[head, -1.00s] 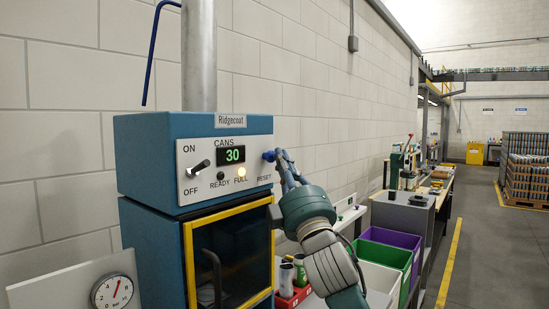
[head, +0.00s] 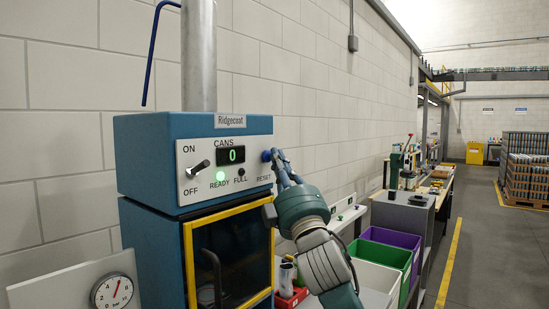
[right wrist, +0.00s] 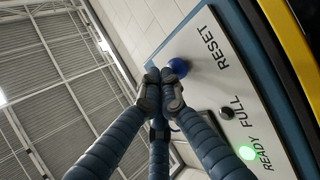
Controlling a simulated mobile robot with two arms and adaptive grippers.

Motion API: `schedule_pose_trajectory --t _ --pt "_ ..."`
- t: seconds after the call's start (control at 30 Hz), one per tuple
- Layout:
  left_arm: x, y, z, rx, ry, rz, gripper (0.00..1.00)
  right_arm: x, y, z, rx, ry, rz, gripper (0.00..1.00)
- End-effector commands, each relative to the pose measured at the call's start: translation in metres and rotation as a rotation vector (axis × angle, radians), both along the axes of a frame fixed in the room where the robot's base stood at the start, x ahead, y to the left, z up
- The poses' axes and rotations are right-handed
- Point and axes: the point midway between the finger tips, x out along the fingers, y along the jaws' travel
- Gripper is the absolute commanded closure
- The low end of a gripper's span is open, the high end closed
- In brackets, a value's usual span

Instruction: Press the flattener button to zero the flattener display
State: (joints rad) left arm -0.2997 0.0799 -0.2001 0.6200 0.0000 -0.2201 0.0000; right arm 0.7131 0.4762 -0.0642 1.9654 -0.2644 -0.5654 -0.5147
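A blue machine (head: 150,150) marked Ridgecoat stands at the left in the head view. Its white panel carries a CANS display (head: 231,155) reading 0, a lit green READY light (head: 221,176) and an unlit FULL light (head: 241,172). A round blue RESET button (head: 266,156) is at the panel's right; it also shows in the right wrist view (right wrist: 178,67). My right gripper (head: 277,155) has its fingertips together, empty, right beside this button; I cannot tell whether they touch it. No label reading flattener is legible. My left gripper is out of view.
An ON/OFF lever (head: 198,168) is on the panel. A pressure gauge (head: 112,291) is at the lower left. A red tray (head: 291,299) with cans, a green bin (head: 388,252) and a purple bin (head: 405,240) stand right of the machine. The far floor aisle is clear.

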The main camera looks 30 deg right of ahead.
Motion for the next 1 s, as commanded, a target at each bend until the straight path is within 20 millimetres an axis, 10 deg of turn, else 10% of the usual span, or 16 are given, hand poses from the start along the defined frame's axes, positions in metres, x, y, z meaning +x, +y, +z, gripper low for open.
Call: schedule_pose_trajectory --t 1.0 --pt "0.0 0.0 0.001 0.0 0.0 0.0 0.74 -0.023 -0.009 -0.001 0.0 0.001 0.0 1.0"
